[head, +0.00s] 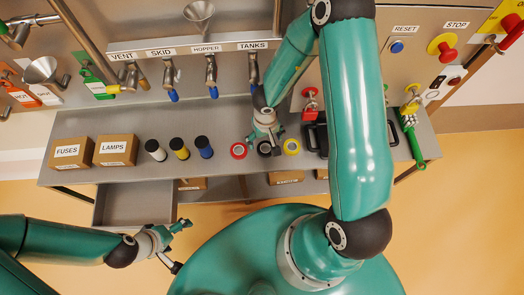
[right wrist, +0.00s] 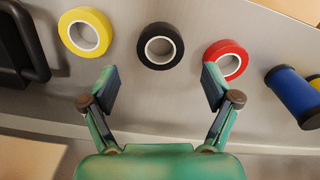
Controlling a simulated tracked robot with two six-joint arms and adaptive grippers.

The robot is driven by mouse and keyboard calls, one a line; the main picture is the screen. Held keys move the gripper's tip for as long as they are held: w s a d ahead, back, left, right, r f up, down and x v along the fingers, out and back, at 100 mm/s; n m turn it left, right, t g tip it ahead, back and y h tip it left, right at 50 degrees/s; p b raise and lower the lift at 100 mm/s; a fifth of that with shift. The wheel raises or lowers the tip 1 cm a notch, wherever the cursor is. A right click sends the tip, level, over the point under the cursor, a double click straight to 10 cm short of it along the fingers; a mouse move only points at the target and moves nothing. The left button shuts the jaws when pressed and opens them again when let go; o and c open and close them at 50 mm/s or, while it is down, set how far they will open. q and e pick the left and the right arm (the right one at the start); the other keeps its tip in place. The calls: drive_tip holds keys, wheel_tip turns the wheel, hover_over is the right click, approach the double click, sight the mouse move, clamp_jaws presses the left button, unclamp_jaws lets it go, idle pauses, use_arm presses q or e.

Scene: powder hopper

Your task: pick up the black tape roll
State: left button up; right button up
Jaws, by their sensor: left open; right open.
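The black tape roll (right wrist: 160,46) lies flat on the grey metal shelf, between a yellow tape roll (right wrist: 85,31) and a red tape roll (right wrist: 226,60). In the head view the black roll (head: 265,149) is partly hidden by my right gripper (head: 273,138). In the right wrist view my right gripper (right wrist: 158,88) is open and empty. Its fingers are spread wide, with the black roll ahead of the gap between them. The right-hand fingertip overlaps the red roll's edge in the picture; I cannot tell if they touch. My left gripper (head: 180,245) is open and empty, low in front of the shelf.
A black case (head: 317,138) stands right of the yellow roll. Blue (head: 204,147), yellow (head: 180,148) and black (head: 155,150) cylinders stand left of the red roll, then boxes marked LAMPS (head: 115,150) and FUSES (head: 71,153). An open drawer (head: 135,204) juts out below the shelf.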

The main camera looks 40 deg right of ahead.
sight(265, 147)
wheel_tip(265, 147, down, 4)
drive_tip(key=b, duration=0.3)
drive_tip(key=shift+s+a+f, duration=0.1)
drive_tip(key=shift+s+f, duration=0.05)
drive_tip(key=shift+f, duration=0.1)
drive_tip(key=c, duration=1.1)
drive_tip(key=shift+r, duration=0.2)
drive_tip(key=shift+c, duration=0.2)
